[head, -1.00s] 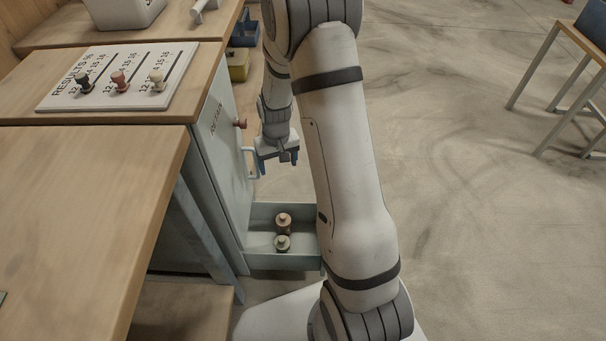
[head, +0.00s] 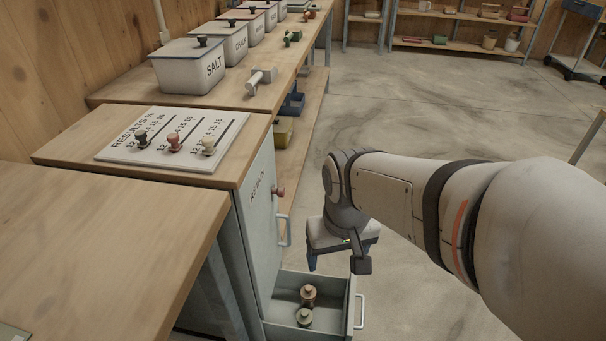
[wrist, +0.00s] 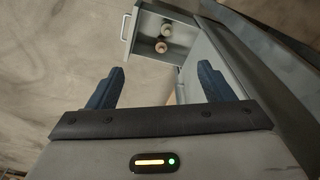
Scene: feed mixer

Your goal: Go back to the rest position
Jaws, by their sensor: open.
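My gripper (head: 335,262) hangs in front of the grey cabinet (head: 258,210), above and just behind the open drawer. In the wrist view its two blue fingers (wrist: 160,88) are spread wide with nothing between them. My arm reaches in from the right of the head view.
A results board (head: 182,152) with several knobbed pegs lies on the wooden bench (head: 85,160). Lidded bins, one a salt bin (head: 190,70), line the back bench. A reddish knob (head: 277,190) and a handle (head: 285,230) stick out from the cabinet. The floor to the right is open.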

